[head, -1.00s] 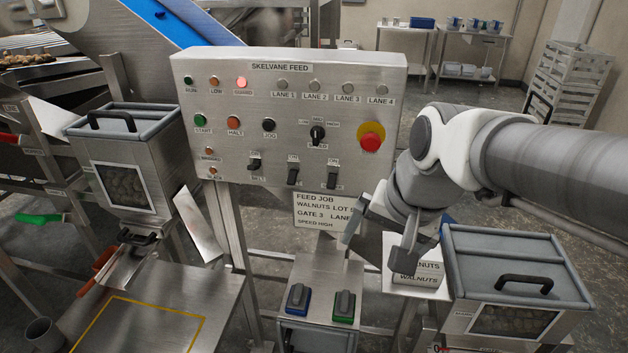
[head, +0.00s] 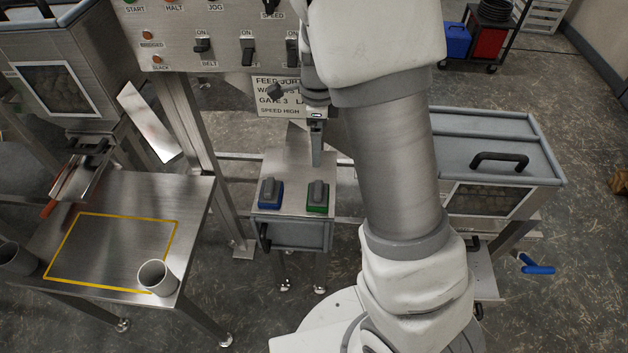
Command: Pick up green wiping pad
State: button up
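The green wiping pad (head: 317,198), a green base with a grey grip on top, sits on the right of a small steel stand (head: 298,165). A similar blue pad (head: 270,194) sits to its left, apart from it. My gripper (head: 316,160) points down above the back of the stand, behind the green pad in the picture and apart from it. Its fingers show nearly edge-on, so their opening cannot be told. I see nothing held in it.
A control panel (head: 180,50) with switches stands behind the stand. A steel table (head: 195,195) with a yellow outlined area and a grey cup (head: 157,278) is at left. A lidded hopper (head: 455,130) is at right, beyond my arm.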

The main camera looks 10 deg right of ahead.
jog(key=b, duration=0.3)
send_over(318, 188)
notch_tip(318, 188, down, 12)
jog(key=shift+w+a+f, duration=0.1)
notch_tip(318, 188, down, 5)
jog(key=shift+f+b, duration=0.1)
jog(key=shift+b, duration=0.95)
jog(key=c, duration=1)
notch_tip(318, 188, up, 10)
jog(key=p, duration=0.3)
